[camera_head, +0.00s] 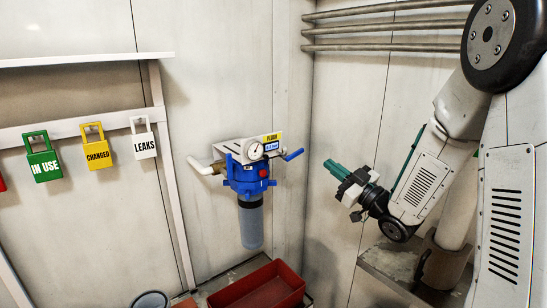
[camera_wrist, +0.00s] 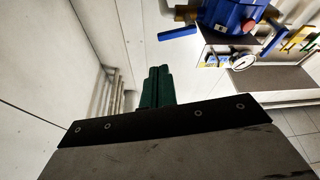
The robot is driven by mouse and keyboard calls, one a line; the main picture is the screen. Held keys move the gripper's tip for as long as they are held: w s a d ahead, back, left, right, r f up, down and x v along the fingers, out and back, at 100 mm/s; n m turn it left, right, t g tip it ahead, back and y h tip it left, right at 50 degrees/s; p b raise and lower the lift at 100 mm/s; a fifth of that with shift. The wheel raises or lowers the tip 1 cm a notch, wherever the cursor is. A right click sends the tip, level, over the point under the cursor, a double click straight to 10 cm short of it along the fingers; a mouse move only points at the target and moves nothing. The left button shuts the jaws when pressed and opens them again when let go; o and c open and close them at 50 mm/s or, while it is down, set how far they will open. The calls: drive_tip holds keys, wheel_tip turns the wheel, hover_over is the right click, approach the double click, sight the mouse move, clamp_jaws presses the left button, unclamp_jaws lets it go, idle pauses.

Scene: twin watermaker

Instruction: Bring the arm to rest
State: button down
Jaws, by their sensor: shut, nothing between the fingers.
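My gripper (camera_head: 335,170) shows in the head view at the right of centre, at the end of my arm. Its green fingers are shut together with nothing between them and point left toward the blue filter unit (camera_head: 250,175), with a clear gap between. In the wrist view my gripper (camera_wrist: 156,88) shows its green fingers closed side by side. The filter unit (camera_wrist: 228,18) is at the top of that view, apart from the fingers.
A red tray (camera_head: 262,288) lies below the filter. Green (camera_head: 43,163), yellow (camera_head: 97,152) and white (camera_head: 143,144) tags hang on the left rail. Metal pipes (camera_head: 385,28) run along the right wall. A shelf (camera_head: 385,266) lies below my arm.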

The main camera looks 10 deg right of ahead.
drive_tip(key=w+d+f+m+g+h, duration=0.2)
drive_tip(key=d+f+m+g+h, duration=0.15)
drive_tip(key=f+h, duration=0.4)
drive_tip(key=s+d+f+m+g+h, duration=0.3)
drive_tip(key=s+d+f+g+h, duration=0.2)
drive_tip(key=s+f+g, duration=0.1)
drive_tip(key=s+a+r+m+g, duration=0.1)
drive_tip(key=s+a+r+g, duration=0.2)
drive_tip(key=s, duration=0.7)
drive_tip(key=s+a+r+g+y, duration=0.1)
drive_tip(key=s+a+r, duration=0.4)
drive_tip(key=s, duration=0.5)
drive_tip(key=s+a+r+m+g+y, duration=0.1)
drive_tip(key=s+a+r+g, duration=0.2)
drive_tip(key=s, duration=0.8)
drive_tip(key=shift+a+r+m+g, duration=0.35)
drive_tip(key=shift+a+r+g, duration=0.05)
drive_tip(key=shift+a+g, duration=0.5)
drive_tip(key=c, duration=2)
unclamp_jaws()
drive_tip(key=shift+r+t, duration=0.25)
drive_tip(key=o, duration=0.5)
drive_tip(key=shift+s+a+r, duration=0.1)
drive_tip(key=shift+a, duration=0.1)
